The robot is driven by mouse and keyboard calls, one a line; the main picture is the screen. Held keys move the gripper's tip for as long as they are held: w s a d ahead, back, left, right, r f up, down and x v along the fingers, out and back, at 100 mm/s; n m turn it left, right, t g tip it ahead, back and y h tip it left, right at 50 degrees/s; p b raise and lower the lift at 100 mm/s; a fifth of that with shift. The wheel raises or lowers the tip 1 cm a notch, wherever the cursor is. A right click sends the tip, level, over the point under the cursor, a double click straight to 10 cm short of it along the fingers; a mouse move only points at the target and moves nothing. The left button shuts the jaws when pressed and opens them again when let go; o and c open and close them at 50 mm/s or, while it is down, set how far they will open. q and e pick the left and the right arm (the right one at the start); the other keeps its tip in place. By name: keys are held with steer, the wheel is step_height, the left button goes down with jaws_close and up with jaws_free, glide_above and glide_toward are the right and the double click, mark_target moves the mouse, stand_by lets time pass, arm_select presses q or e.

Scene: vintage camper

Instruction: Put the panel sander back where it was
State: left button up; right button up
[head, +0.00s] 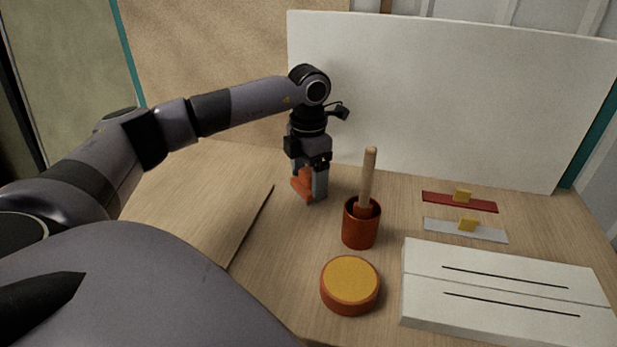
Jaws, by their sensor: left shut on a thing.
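My left gripper (312,190) points down over the wooden worktop, left of and behind the red-brown cup. It is shut on an orange-red thing (301,186), which shows at the left of the fingers. The fingers hide much of this thing, so I cannot tell its full shape, whether it is the panel sander, or whether it touches the worktop. My right gripper is not in view.
The red-brown cup (360,230) holds a wooden-handled tool (368,178). A round yellow-topped tin (350,283) stands in front. A white panel (450,110) stands behind.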

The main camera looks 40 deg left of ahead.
mark_target(308, 172)
arm_select(q)
steer(key=shift+f, duration=0.2)
steer(key=shift+f, duration=0.1)
steer(key=shift+f, duration=0.15)
steer(key=o, duration=0.9)
step_height(308, 172, up, 12)
steer(key=shift+r+p, duration=0.25)
steer(key=shift+p, duration=0.3)
